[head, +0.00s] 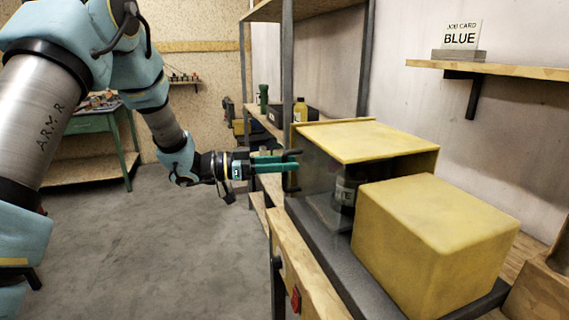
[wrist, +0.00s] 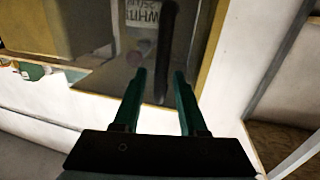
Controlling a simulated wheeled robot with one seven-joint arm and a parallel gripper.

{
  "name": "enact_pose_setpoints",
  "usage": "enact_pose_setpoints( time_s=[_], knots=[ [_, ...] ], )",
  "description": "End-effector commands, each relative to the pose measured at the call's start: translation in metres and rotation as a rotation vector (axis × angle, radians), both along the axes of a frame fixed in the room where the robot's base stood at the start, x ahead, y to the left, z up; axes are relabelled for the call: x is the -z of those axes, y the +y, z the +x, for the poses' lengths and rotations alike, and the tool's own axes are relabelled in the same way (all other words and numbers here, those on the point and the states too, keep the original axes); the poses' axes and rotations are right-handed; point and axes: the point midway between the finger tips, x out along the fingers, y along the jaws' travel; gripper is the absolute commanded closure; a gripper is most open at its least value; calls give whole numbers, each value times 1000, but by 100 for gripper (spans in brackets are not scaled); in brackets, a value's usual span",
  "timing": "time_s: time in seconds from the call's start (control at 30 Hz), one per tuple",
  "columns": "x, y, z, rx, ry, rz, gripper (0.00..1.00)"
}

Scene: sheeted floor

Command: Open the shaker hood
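The shaker hood has a yellow top (head: 365,140) and a see-through front panel, which looks closed. It stands on a dark base on the bench. A dark bar handle (wrist: 170,40) runs up the panel in the wrist view. My gripper (head: 292,162) reaches the panel from the left at the handle. In the wrist view its two green fingers (wrist: 160,72) stand apart, with the bar between them and gaps showing on both sides. I cannot tell if either finger touches it. A labelled bottle (head: 346,190) stands behind the panel; its label reads partly "WHIT" in the wrist view.
A yellow box-shaped housing (head: 435,235) sits beside the hood on the right. A shelf post (head: 287,65) rises behind the hood. A wall shelf (head: 490,68) holds a "JOB CARD BLUE" sign (head: 462,36). The floor (head: 180,245) left of the bench is clear.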

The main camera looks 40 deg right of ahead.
Motion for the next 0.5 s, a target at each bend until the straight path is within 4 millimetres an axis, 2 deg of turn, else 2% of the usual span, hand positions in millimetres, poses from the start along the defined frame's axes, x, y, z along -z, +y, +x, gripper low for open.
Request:
enact_pose_setpoints(
  time_s=[0.07, 0.33, 0.5],
  knots=[
    [0, 0, 0, 0, 0, 0, 69],
    [0, 0, 0, 0, 0, 0, 99],
    [0, 0, 0, 0, 0, 0, 100]
  ],
)
